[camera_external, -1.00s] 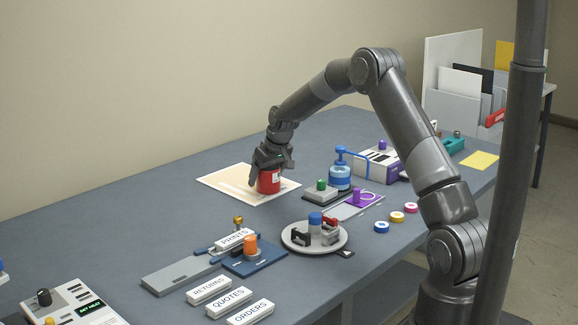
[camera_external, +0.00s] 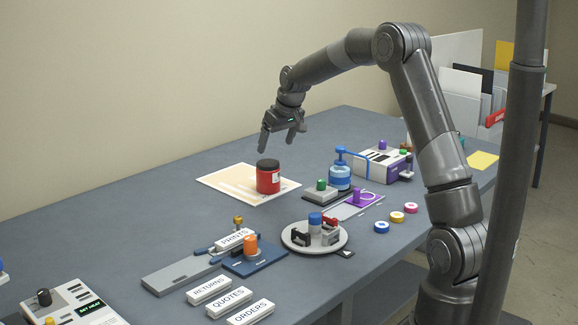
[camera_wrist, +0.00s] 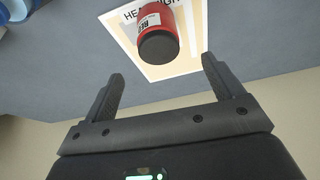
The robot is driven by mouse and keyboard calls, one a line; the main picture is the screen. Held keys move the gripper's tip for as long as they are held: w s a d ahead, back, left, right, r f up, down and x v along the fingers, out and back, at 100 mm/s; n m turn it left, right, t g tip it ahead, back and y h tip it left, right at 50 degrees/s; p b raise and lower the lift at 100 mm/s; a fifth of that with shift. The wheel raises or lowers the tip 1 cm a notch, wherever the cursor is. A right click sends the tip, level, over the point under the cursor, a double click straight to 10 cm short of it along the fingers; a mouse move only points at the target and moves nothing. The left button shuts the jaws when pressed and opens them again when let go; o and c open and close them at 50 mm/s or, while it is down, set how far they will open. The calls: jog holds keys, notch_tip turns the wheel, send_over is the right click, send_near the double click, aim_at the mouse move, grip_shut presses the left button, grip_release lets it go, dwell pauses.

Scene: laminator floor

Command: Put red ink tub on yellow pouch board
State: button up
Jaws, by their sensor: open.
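The red ink tub (camera_external: 268,181), with a black lid and a white label, stands upright on a pale cream board (camera_external: 222,182) with a yellowish border. In the wrist view the tub (camera_wrist: 154,22) stands on that board (camera_wrist: 192,60), which carries dark lettering partly hidden by the tub. My gripper (camera_external: 279,147) is open and empty, above the tub and apart from it. Both fingers of my gripper (camera_wrist: 160,85) show in the wrist view with nothing between them. A plain yellow sheet (camera_external: 481,160) lies at the far right of the table.
A blue pump bottle (camera_external: 340,177) and a stapler-like device with a green knob (camera_external: 321,187) stand right of the board. A round turntable (camera_external: 292,245), a blue stamp base (camera_external: 262,264) and labelled blocks (camera_external: 229,302) are nearer. The table left of the board is clear.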

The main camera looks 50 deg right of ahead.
jog(key=s+a+r, duration=0.6)
jog(key=s+r, duration=0.1)
jog(key=s, duration=0.3)
jog(key=s+a+r, duration=0.6)
jog(key=s, duration=0.5)
jog(key=s+a+f, duration=0.1)
jog(key=s+a, duration=0.1)
jog(key=s, duration=0.8)
jog(key=s+a+f+t, duration=0.1)
jog(key=s+a, duration=0.2)
jog(key=s, duration=0.8)
jog(key=shift+s+f+n, duration=0.3)
jog(key=shift+n, duration=0.1)
